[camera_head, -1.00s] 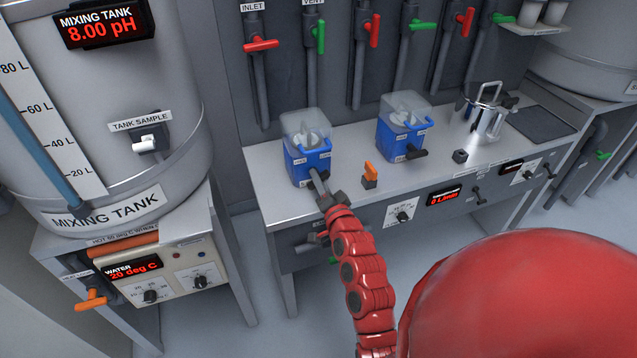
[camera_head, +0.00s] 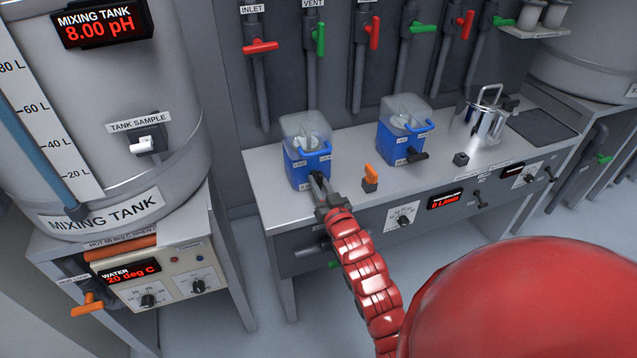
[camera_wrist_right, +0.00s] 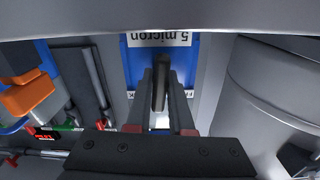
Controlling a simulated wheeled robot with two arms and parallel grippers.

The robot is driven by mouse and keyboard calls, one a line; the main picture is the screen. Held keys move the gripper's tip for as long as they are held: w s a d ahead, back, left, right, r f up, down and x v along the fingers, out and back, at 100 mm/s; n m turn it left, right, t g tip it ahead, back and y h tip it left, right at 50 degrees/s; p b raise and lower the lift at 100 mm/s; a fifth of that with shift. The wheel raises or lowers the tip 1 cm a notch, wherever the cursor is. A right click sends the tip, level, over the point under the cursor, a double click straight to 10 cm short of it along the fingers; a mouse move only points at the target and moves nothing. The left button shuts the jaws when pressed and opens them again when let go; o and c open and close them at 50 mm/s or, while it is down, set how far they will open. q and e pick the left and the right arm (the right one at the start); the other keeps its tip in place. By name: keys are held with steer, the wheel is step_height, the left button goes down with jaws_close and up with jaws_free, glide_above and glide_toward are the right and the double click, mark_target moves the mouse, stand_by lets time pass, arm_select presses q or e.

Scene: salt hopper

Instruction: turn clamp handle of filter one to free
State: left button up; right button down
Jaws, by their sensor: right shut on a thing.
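The left filter (camera_head: 306,165) is a blue block with a clear cover and a pale cartridge inside, upright on the bench. My right gripper (camera_head: 318,180) is at its front face, reaching in from the lower right. In the right wrist view, the gripper (camera_wrist_right: 161,85) is shut on a dark clamp handle (camera_wrist_right: 160,95), which stands between the fingers. Behind it is the filter's blue face (camera_wrist_right: 132,65) with a "5 micron" label. In the head view the fingers mostly hide this handle. A second similar filter (camera_head: 400,135) has a black handle (camera_head: 415,157) at its front. My left gripper is not in view.
The grey bench (camera_head: 270,180) carries an orange switch (camera_head: 370,173), a small black knob (camera_head: 460,158) and a steel pot (camera_head: 483,122) to the right. Inlet and vent valves (camera_head: 262,47) hang on the wall behind. The mixing tank (camera_head: 90,130) stands left.

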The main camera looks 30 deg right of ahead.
steer(key=shift+n, duration=0.6)
steer(key=shift+f, duration=0.1)
steer(key=c, duration=0.8)
jaws_free()
steer(key=shift+s, duration=0.1)
steer(key=p+v, duration=0.2)
steer(key=v, duration=1.5)
steer(key=shift+a+p, duration=0.15)
steer(key=shift+p, duration=0.2)
